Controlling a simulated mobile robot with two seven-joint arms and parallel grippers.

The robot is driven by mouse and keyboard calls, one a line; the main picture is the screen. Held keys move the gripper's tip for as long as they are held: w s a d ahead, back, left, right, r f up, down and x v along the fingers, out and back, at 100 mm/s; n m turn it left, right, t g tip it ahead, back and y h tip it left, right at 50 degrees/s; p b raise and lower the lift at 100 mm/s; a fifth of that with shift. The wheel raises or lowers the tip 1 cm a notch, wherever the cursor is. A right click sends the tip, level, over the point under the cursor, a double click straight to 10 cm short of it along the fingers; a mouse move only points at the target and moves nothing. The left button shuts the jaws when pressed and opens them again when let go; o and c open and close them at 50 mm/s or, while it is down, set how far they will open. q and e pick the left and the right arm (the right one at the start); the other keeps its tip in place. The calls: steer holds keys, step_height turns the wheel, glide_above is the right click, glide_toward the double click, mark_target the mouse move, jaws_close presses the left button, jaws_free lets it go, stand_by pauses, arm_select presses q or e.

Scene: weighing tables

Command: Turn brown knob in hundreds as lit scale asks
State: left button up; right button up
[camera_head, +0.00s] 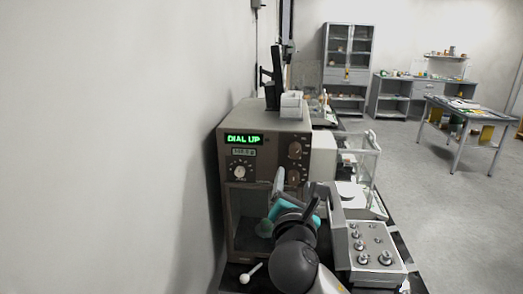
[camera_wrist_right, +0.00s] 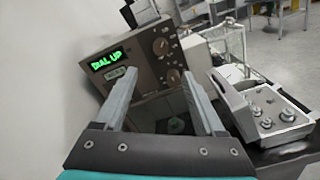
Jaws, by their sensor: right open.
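The brown scale (camera_head: 228,200) stands by the wall with its green display (camera_head: 243,139) lit and reading "DIAL UP". Its front has a pale dial knob (camera_head: 240,171) at left and two brown knobs at right, an upper one (camera_head: 295,150) and a lower one (camera_head: 294,177). In the wrist view the upper brown knob (camera_wrist_right: 160,46) and lower brown knob (camera_wrist_right: 173,76) show beyond the fingers. My right gripper (camera_wrist_right: 158,85) is open and empty in front of the scale, the lower knob appearing near its right fingertip. My left gripper is out of view.
A grey box with several knobs (camera_head: 371,246) stands right of my right arm. Behind it is a balance with a glass case (camera_head: 366,160). A white-ended lever (camera_head: 250,272) sticks out low at the scale's front.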

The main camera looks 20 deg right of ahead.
mark_target(295, 154)
steer(key=x, duration=1.5)
steer(key=shift+d+r+p, duration=0.1)
steer(key=shift+d+p, duration=0.05)
steer(key=shift+p, duration=0.15)
jaws_close()
